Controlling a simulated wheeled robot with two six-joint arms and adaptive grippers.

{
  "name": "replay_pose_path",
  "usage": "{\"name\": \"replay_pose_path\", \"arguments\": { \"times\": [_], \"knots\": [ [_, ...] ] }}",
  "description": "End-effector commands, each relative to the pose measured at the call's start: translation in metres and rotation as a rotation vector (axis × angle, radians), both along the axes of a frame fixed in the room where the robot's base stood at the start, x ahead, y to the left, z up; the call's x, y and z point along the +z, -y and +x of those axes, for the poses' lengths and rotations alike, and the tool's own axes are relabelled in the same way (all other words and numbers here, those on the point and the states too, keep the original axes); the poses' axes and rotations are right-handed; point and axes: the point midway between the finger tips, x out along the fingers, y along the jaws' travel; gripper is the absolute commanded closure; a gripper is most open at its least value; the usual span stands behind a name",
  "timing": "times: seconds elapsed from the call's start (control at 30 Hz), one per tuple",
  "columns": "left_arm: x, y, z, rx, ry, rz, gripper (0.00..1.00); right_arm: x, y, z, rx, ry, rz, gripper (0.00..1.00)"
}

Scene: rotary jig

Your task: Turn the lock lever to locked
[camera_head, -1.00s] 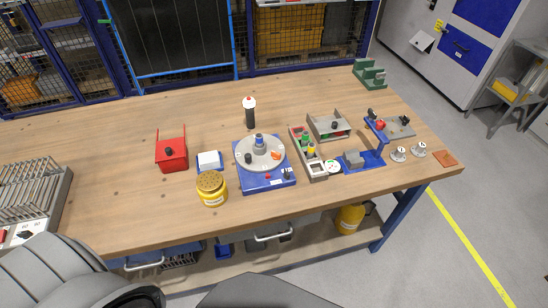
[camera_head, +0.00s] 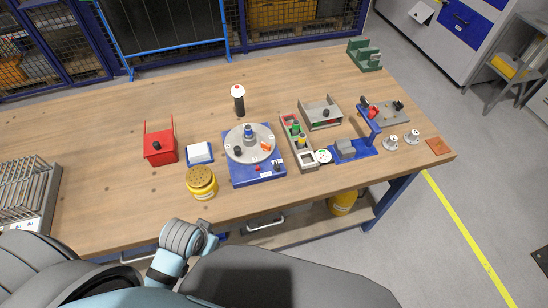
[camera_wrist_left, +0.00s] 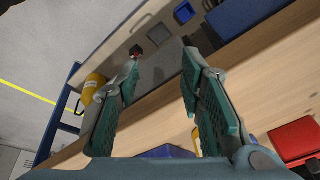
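The rotary jig (camera_head: 238,176) is a blue base with a grey round disc (camera_head: 262,138) on top, near the table's front edge. The disc carries a blue-grey hub (camera_head: 249,131), a black knob (camera_head: 238,151) and an orange part (camera_head: 266,147). I cannot tell which part is the lock lever or how it is set. My left arm shows at the bottom of the head view, in front of the table edge. In the left wrist view my left gripper (camera_wrist_left: 160,62) is open and empty, apart from the jig. My right gripper is not in view.
Left of the jig are a yellow jar (camera_head: 201,184), a white-topped blue box (camera_head: 199,153) and a red bin (camera_head: 160,145). A black bottle (camera_head: 239,103) stands behind. A parts tray (camera_head: 298,143) and blue fixture (camera_head: 355,150) stand right.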

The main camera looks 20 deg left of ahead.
Motion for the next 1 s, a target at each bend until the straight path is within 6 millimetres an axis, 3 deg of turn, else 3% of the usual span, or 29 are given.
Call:
{"name": "replay_pose_path", "arguments": {
  "times": [0.03, 0.07, 0.3, 0.43, 0.57, 0.63, 0.7, 0.8, 0.9, 1.0],
  "knots": [
    [0.025, 0.003, 0.009, -0.014, 0.015, 0.003, 0.65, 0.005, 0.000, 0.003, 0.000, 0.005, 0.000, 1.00],
    [0.038, 0.005, 0.018, -0.033, 0.014, 0.005, 0.65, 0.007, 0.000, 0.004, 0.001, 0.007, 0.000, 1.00],
    [0.043, 0.026, 0.105, -0.215, -0.082, 0.014, 0.65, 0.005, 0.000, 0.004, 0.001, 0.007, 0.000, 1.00],
    [0.060, 0.046, 0.159, -0.355, -0.136, 0.009, 0.65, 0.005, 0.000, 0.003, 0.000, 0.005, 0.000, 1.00],
    [0.098, 0.073, 0.212, -0.538, -0.189, 0.007, 0.65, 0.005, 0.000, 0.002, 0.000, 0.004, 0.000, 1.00],
    [0.127, 0.088, 0.236, -0.647, -0.218, 0.012, 0.65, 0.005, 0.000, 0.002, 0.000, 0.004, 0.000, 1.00],
    [0.156, 0.101, 0.254, -0.751, -0.245, 0.021, 0.65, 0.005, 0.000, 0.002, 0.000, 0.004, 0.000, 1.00],
    [0.184, 0.112, 0.266, -0.851, -0.276, 0.035, 0.65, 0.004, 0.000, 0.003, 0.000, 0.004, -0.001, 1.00],
    [0.182, 0.115, 0.268, -0.881, -0.287, 0.039, 0.65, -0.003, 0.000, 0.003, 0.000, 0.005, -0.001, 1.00],
    [0.159, 0.115, 0.268, -0.880, -0.288, 0.039, 0.65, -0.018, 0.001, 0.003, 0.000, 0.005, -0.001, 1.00]
  ]
}}
